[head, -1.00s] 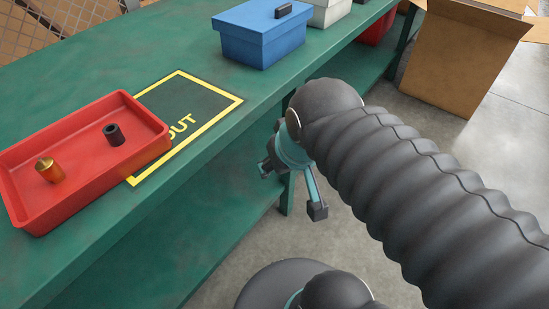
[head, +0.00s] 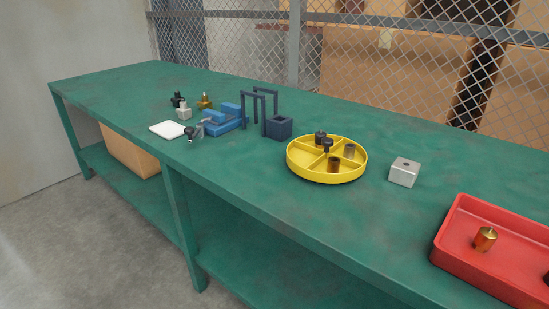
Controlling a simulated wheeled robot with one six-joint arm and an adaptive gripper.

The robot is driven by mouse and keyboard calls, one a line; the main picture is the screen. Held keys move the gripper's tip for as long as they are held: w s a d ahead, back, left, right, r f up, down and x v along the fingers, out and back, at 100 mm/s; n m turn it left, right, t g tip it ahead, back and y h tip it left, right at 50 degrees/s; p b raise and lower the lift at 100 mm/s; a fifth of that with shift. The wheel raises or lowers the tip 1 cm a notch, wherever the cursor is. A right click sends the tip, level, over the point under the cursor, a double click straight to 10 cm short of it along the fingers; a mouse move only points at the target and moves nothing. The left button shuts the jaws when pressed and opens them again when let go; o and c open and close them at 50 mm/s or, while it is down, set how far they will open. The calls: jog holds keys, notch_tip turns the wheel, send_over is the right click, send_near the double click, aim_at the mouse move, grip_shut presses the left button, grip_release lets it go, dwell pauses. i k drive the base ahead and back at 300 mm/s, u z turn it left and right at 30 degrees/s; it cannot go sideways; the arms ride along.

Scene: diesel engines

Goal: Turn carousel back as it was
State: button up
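The carousel is a round yellow tray (head: 297,172) with divided compartments, standing on the green bench in the middle of the head view. A dark knob (head: 327,145) rises at its centre. A dark cylindrical part (head: 320,137) sits in a rear compartment, a grey one (head: 349,151) at the right, and a brown one (head: 334,164) in the front. My gripper is outside the current head view.
A red tray (head: 456,264) with a brass part (head: 485,239) stands at the right. A silver block (head: 404,172) is between it and the carousel. A blue vise (head: 224,122), dark frames (head: 262,92) and a white pad (head: 167,130) are at left. Wire fence (head: 400,70) stands behind.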

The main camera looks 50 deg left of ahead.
aim_at(310, 162)
jog(key=u, duration=0.6)
jog(key=k, duration=0.8)
jog(key=u, duration=0.5)
jog(key=i, duration=0.5)
jog(key=u, duration=0.1)
